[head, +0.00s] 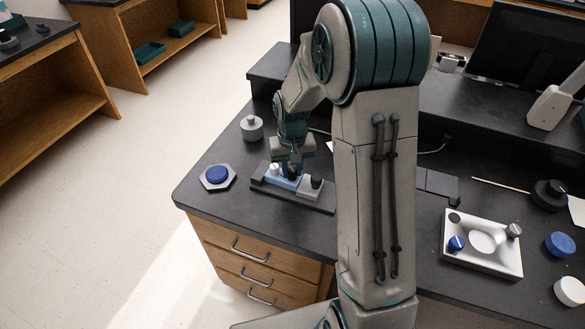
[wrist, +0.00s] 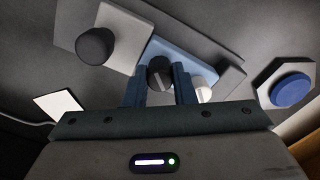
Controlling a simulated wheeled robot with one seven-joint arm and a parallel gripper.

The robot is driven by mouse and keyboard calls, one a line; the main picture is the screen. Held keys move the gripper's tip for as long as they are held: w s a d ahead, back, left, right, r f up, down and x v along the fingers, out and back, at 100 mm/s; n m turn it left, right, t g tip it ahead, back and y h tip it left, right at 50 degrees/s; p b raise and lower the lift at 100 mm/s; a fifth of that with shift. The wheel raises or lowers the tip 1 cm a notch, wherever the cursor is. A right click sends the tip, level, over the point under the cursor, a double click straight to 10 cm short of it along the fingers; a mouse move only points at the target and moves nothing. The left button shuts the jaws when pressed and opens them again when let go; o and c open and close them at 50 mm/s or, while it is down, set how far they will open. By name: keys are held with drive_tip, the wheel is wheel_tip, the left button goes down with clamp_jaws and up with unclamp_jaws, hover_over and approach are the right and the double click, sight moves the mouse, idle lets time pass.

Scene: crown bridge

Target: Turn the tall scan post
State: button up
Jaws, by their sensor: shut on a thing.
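The scan post (wrist: 160,73) is dark and round with a pale stripe across its top. In the wrist view it stands between the two blue fingers of my gripper (wrist: 161,84), which is shut on it. It rises from a light blue block (wrist: 194,60). A short white post (wrist: 205,92) stands on the same block, just right of the fingers. A black post (wrist: 95,45) stands on a pale block (wrist: 123,35) to the left. In the head view my gripper (head: 291,168) is over the dark base plate (head: 305,201), and the held post is mostly hidden.
A hexagonal plate with a blue disc (head: 217,174) lies left of the base plate, and a grey knobbed weight (head: 251,128) stands behind. A white tray (head: 483,265) with a blue knob and a grey knob is at right. The front-left bench top is clear.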

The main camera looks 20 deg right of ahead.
sight(292, 167)
drive_tip(key=o, duration=1)
wheel_tip(292, 167, up, 14)
drive_tip(key=shift+f, duration=0.1)
drive_tip(key=s+r+t+p, duration=0.1)
drive_tip(key=s, duration=0.6)
drive_tip(key=s+r+t+p, duration=0.1)
drive_tip(key=s+r, duration=0.1)
drive_tip(key=s, duration=0.4)
drive_tip(key=s+r+p, duration=0.1)
drive_tip(key=s, duration=0.6)
drive_tip(key=shift+s+r+n+t, duration=0.15)
drive_tip(key=shift+s+n+t, duration=0.15)
drive_tip(key=shift+s+t, duration=0.1)
